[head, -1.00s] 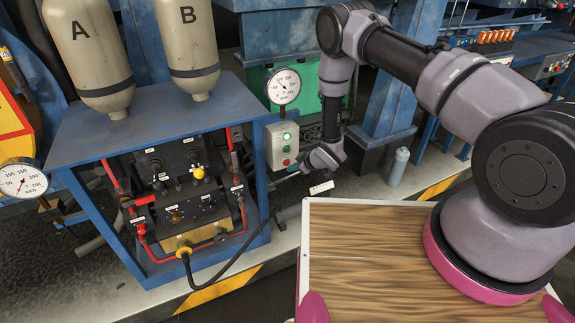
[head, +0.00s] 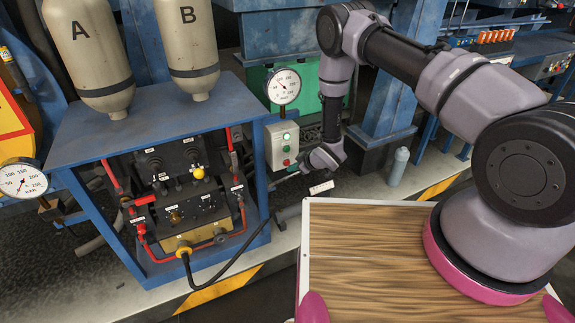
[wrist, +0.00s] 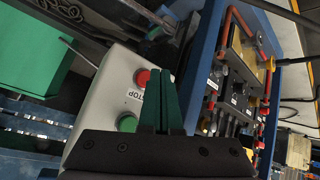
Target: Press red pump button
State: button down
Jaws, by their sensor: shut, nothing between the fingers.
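The red button (wrist: 142,77) sits on a pale grey control box (wrist: 108,100) in the wrist view, beside a STOP label. In the head view the red button (head: 286,162) is low on the box (head: 277,148). A green button (wrist: 127,122) is on the same face; it is the upper one (head: 287,136) in the head view. My gripper (wrist: 160,73) has its green fingers together, empty. Its tips lie just right of the red button in the wrist view; I cannot tell how far they stand from the box face. In the head view the fingers are small and hard to make out.
A blue-framed pump unit (head: 150,115) with hoses and knobs stands left of the box, with tanks A (head: 88,50) and B (head: 188,45) on top. A round gauge (head: 284,86) rises above the box. A grey cylinder (head: 398,166) stands on the floor to the right.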

jog(key=shift+w, duration=0.15)
dwell(0.6)
jog(key=shift+w+a, duration=0.2)
jog(key=shift+w, duration=0.05)
jog(key=shift+w+a, duration=0.2)
jog(key=shift+w, duration=0.1)
dwell(0.9)
jog(key=shift+s+d, duration=0.4)
jog(key=shift+s, duration=0.25)
jog(key=shift+s+d, duration=0.4)
jog(key=shift+s, duration=0.35)
jog(key=shift+s+d, duration=0.45)
jog(key=shift+s, duration=0.25)
jog(key=shift+s+d, duration=0.4)
jog(key=shift+s, duration=0.35)
